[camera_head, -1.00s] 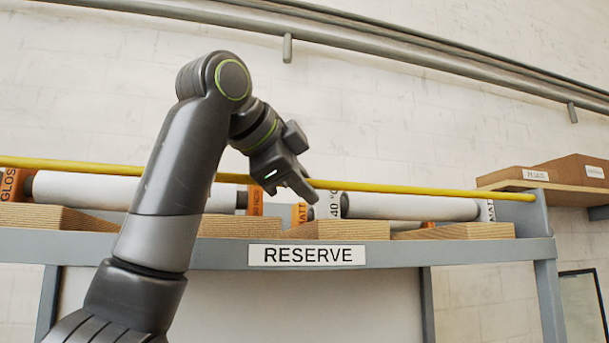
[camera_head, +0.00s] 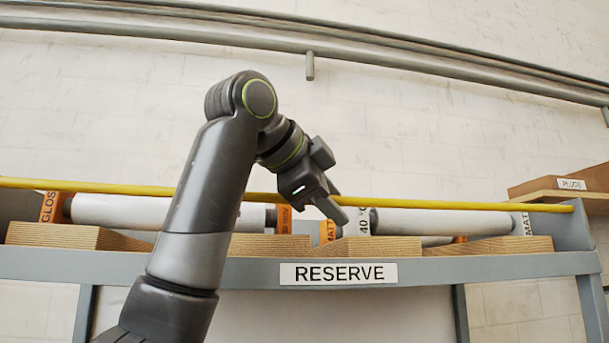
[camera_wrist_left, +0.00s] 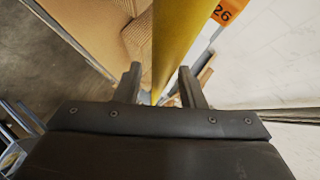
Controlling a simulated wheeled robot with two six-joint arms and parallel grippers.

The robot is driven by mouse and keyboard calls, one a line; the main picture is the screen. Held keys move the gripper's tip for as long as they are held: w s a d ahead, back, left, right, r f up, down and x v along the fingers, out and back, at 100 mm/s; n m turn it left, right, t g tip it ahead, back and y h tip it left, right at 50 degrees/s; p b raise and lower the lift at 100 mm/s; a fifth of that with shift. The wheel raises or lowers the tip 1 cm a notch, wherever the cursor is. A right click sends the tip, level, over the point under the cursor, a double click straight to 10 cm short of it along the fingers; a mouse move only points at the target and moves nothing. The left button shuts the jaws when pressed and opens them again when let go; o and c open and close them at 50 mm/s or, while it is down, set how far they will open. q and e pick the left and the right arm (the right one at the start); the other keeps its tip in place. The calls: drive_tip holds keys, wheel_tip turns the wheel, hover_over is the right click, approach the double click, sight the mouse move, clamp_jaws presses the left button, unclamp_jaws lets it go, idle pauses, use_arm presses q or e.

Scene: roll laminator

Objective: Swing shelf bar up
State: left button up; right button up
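The yellow shelf bar (camera_head: 440,204) runs across the front of the shelf, above the wooden blocks and in front of the rolls. Its right end meets the grey upright at the right. My left gripper (camera_head: 338,209) is at the bar near the middle of the shelf. In the left wrist view the bar (camera_wrist_left: 178,40) passes between the two fingers of my left gripper (camera_wrist_left: 160,85). The fingers are apart, with gaps to the bar on both sides. My right gripper is in neither view.
The grey shelf (camera_head: 480,268) carries a RESERVE label (camera_head: 338,273). White rolls (camera_head: 440,222) with orange tags lie behind wooden blocks (camera_head: 375,247). Brown boxes (camera_head: 594,178) stand at the right. Grey pipes (camera_head: 400,63) run along the wall above.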

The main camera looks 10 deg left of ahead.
use_arm(q)
drive_tip(key=b+v, duration=0.4)
drive_tip(key=v, duration=1.3)
drive_tip(key=shift+b, duration=0.4)
drive_tip(key=shift+f, duration=0.1)
